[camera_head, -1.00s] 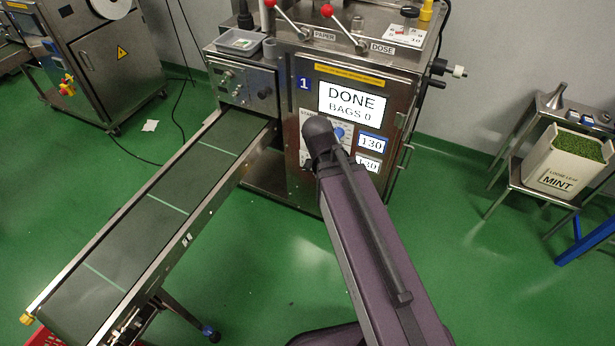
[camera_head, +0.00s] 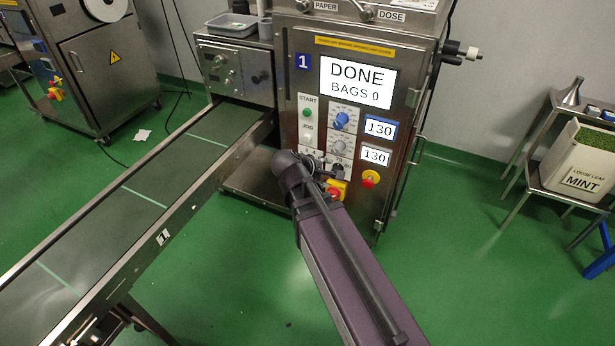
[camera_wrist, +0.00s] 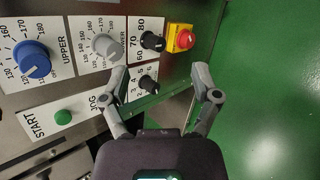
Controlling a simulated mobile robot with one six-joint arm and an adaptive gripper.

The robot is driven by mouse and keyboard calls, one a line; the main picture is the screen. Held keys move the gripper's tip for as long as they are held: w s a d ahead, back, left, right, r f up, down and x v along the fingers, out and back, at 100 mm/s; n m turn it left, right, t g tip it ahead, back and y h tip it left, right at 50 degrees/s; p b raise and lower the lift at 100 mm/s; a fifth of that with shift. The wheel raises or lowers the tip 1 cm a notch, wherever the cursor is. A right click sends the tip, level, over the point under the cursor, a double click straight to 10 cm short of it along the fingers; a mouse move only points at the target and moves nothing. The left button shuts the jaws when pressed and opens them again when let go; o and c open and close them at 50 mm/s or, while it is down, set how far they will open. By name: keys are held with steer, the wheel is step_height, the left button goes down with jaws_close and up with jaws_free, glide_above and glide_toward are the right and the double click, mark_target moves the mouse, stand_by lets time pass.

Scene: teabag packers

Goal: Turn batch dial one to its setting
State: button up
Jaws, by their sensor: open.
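The packer marked 1 (camera_head: 349,50) stands ahead, its screen reading DONE, BAGS 0. In the wrist view, which is turned sideways, two small black dials show: one with a scale of about 60 to 80 (camera_wrist: 152,42) and one with a scale of about 2 to 6 (camera_wrist: 148,84). No label naming the batch dial is readable. My gripper (camera_wrist: 158,76) is open and empty, its fingers spread in front of the panel. The lower-numbered dial appears between the fingers, nearer the left one; contact is not visible. In the head view my gripper (camera_head: 322,168) partly covers these dials.
A blue UPPER knob (camera_wrist: 32,58) and a grey knob (camera_wrist: 104,46) sit beside the black dials. A green START button (camera_wrist: 63,117) and a red stop button on yellow (camera_wrist: 185,39) are close by. The conveyor (camera_head: 130,190) runs out left.

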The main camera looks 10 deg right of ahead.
steer(key=w+a+f+n+t+h+b, duration=0.1)
steer(key=w+a+f+n+t+b, duration=0.2)
steer(key=b, duration=0.9)
steer(key=w+a+f+n+t+h+b, duration=0.1)
steer(key=w+a+f+n+t+b, duration=0.3)
steer(key=f+n+b, duration=0.6)
steer(key=a+n+t+b, duration=0.1)
steer(key=a+t+b, duration=0.1)
steer(key=a, duration=0.1)
steer(key=shift+w+a, duration=0.15)
steer(key=shift+a, duration=0.15)
steer(key=shift+w+d+f, duration=0.1)
steer(key=shift+r+x, duration=0.2)
steer(key=shift+x, duration=6.6)
jaws_close()
steer(key=shift+d, duration=0.4)
steer(key=shift+a+h, duration=0.25)
steer(key=shift+h, duration=0.05)
